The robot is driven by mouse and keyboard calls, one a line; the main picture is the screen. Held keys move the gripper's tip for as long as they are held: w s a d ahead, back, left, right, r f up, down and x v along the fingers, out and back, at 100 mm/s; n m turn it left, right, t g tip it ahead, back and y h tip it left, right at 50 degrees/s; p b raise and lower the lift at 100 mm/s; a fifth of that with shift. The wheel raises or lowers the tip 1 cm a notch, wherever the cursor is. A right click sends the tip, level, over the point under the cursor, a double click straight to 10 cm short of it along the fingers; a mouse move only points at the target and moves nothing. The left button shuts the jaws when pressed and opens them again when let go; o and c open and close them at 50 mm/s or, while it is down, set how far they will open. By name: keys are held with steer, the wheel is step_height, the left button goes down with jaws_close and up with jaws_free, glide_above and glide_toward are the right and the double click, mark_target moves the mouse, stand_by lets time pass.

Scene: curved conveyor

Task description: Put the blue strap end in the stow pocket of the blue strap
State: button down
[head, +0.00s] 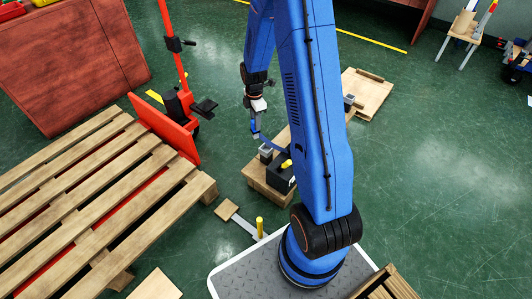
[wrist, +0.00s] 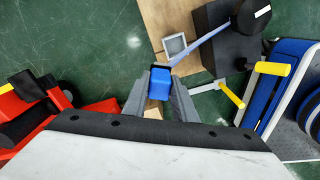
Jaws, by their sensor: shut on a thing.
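My gripper (wrist: 160,92) is shut on the blue strap end (wrist: 160,82), which shows between the fingertips in the wrist view. The blue strap (wrist: 204,46) runs from there up and right to a round black part (wrist: 251,15) on a black box (wrist: 222,40). A small grey open-topped square box (wrist: 175,45), which looks like the stow pocket, stands close beyond the fingertips. In the head view my gripper (head: 254,132) is above and left of the grey pocket (head: 265,151). The strap end is apart from the pocket, and the pocket's inside is hard to make out.
The black box (head: 280,174) with a yellow part rests on a wooden block (head: 256,177). A wooden pallet (head: 90,205) and a red upright frame (head: 180,105) stand at left. A yellow-topped post (head: 260,227) stands in front. Green floor is open at right.

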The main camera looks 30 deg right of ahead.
steer(key=s+d+n, duration=0.3)
steer(key=s+n, duration=0.1)
steer(key=n, duration=0.1)
step_height(320, 180, down, 9)
steer(key=shift+w+f, duration=0.15)
stand_by(0.5)
steer(key=shift+d+f, duration=0.1)
steer(key=shift+f, duration=0.05)
steer(key=c, duration=1.4)
jaws_free()
steer(key=shift+c, duration=0.2)
